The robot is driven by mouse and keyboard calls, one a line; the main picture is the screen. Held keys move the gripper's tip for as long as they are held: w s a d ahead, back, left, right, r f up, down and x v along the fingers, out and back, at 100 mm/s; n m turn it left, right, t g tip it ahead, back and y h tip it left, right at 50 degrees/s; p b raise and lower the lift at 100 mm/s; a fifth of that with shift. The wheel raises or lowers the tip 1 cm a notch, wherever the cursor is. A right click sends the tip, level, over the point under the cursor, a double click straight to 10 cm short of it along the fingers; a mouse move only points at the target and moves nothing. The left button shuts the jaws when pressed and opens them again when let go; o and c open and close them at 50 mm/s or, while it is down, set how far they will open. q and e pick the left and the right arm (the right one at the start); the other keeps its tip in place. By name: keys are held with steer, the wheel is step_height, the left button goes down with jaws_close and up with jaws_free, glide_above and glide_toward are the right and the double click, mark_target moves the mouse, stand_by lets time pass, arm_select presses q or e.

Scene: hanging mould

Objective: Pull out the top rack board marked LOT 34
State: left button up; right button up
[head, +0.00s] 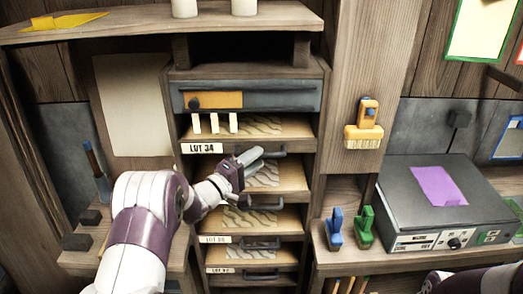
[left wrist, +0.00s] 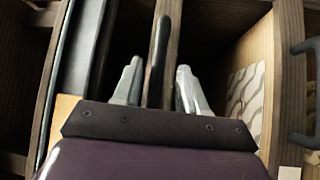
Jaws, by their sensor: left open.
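The top rack board (head: 285,127) sits in the rack with its white LOT 34 label (head: 202,148) on the left of its front edge. Its dark handle (head: 274,153) is on the right of that edge, partly hidden by my gripper. My left gripper (head: 256,155) is open at this handle. In the left wrist view, a dark bar, apparently the handle (left wrist: 158,55), stands between the two spread fingers (left wrist: 160,80), with gaps showing on both sides. My right gripper is out of view.
Lower boards with handles (head: 262,205) sit below in the same rack. A grey drawer-like unit (head: 285,97) is just above. A grey box (head: 440,200) and blue and green clips (head: 364,226) stand on the right bench. Space before the rack looks clear.

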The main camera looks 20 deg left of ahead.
arm_select(q)
steer(key=shift+r+x, duration=0.2)
steer(key=shift+x, duration=0.95)
steer(key=shift+w+d, duration=0.1)
steer(key=shift+d, duration=0.15)
steer(key=shift+w, duration=0.15)
steer(key=shift+f, duration=0.1)
steer(key=shift+c, duration=0.2)
jaws_close()
